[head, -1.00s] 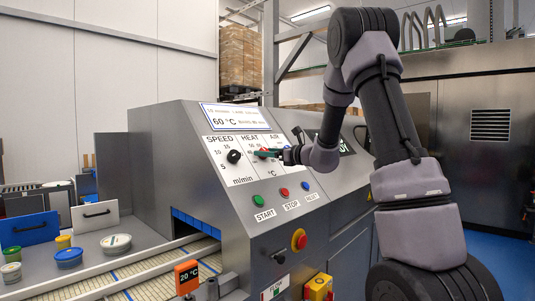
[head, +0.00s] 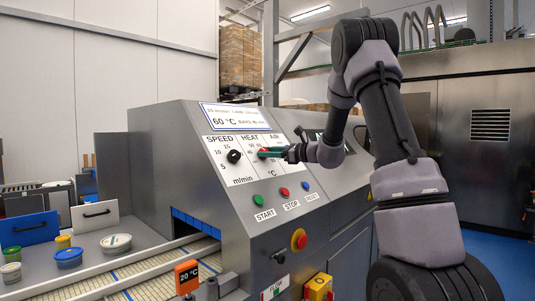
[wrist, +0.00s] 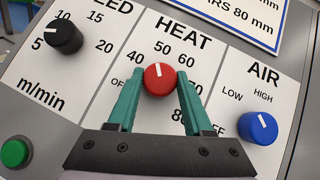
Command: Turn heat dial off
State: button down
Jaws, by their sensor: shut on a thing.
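The red heat dial (wrist: 160,79) sits in the middle of the panel under the word HEAT. Its white mark points up, roughly at 50 on the printed scale; the OFF label lies to its lower left, partly hidden by a finger. My gripper (wrist: 157,84) is shut on the dial, with one green finger on each side of it. In the head view my gripper (head: 268,153) reaches the panel from the right, and only a bit of red shows at its fingertips.
The black speed dial (wrist: 63,36) is left of the heat dial, and the blue air dial (wrist: 258,127) is right of it. Green, red and blue buttons sit below on the console (head: 180,150). A red emergency knob (head: 299,239) is lower down.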

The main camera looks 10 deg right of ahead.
jog(key=n+g, duration=0.2)
jog(key=n, duration=0.1)
jog(key=n+g+y, duration=0.1)
jog(key=n+g, duration=0.1)
jog(key=n, duration=0.1)
jog(key=shift+w+d+r, duration=0.1)
jog(key=shift+w+d, duration=0.05)
jog(key=shift+d, duration=0.05)
jog(key=n+g, duration=0.3)
jog(key=n, duration=0.1)
jog(key=shift+w, duration=0.15)
jog(key=n+g+h, duration=0.1)
jog(key=n+g, duration=0.1)
jog(key=n, duration=0.1)
jog(key=n+g+h, duration=0.1)
jog(key=n+g, duration=0.1)
jog(key=n, duration=0.1)
jog(key=shift+w+a+r+n+h, duration=0.1)
jog(key=shift+r+n+h, duration=0.1)
jog(key=shift+n+h, duration=0.15)
jog(key=shift+c, duration=1.5)
grip_release()
